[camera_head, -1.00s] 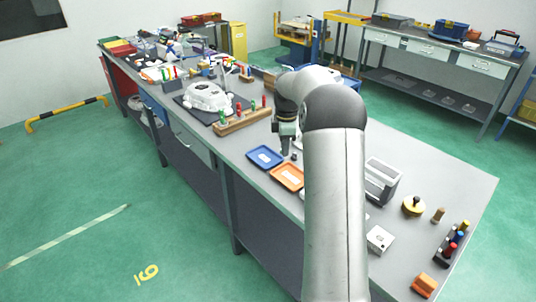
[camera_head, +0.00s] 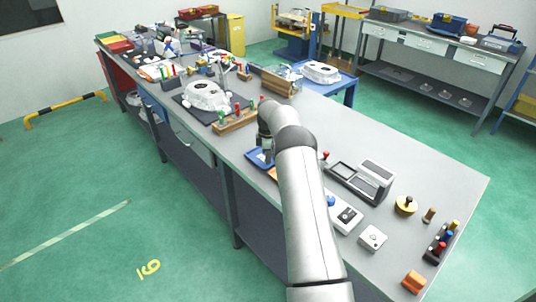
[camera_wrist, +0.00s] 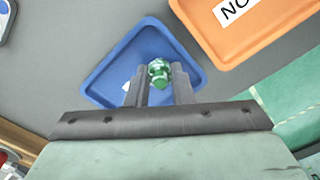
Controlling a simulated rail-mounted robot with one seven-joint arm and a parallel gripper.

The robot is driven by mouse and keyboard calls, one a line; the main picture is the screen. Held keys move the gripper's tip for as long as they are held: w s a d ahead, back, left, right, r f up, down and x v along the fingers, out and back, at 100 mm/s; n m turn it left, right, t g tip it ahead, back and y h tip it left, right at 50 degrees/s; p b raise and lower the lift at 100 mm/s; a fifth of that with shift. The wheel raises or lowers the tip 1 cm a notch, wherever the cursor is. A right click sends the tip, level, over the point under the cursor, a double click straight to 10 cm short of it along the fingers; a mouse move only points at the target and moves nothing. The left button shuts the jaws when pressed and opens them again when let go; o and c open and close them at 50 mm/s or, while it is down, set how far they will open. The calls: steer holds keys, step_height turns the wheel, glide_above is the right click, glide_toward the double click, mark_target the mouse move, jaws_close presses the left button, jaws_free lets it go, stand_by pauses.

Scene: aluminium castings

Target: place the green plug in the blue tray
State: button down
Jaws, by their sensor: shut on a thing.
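The green plug (camera_wrist: 159,72) is held between the two fingers of my gripper (camera_wrist: 158,88) in the wrist view. Behind it lies the blue tray (camera_wrist: 108,76), and the plug appears over the tray's floor. I cannot tell whether the plug touches the tray. A small white patch on the tray shows beside the left finger. In the head view the blue tray (camera_head: 253,161) is partly hidden by my arm, and the plug is hidden there.
An orange tray (camera_wrist: 255,42) with a white label lies beside the blue one. A wooden rack (camera_head: 238,122) with coloured plugs and a white casting (camera_head: 207,96) stand behind. A dark grey holder (camera_head: 360,182) is to the right.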

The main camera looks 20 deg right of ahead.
steer(key=shift+f, duration=0.1)
steer(key=shift+f, duration=0.15)
steer(key=c, duration=1.5)
jaws_free()
steer(key=shift+c, duration=0.2)
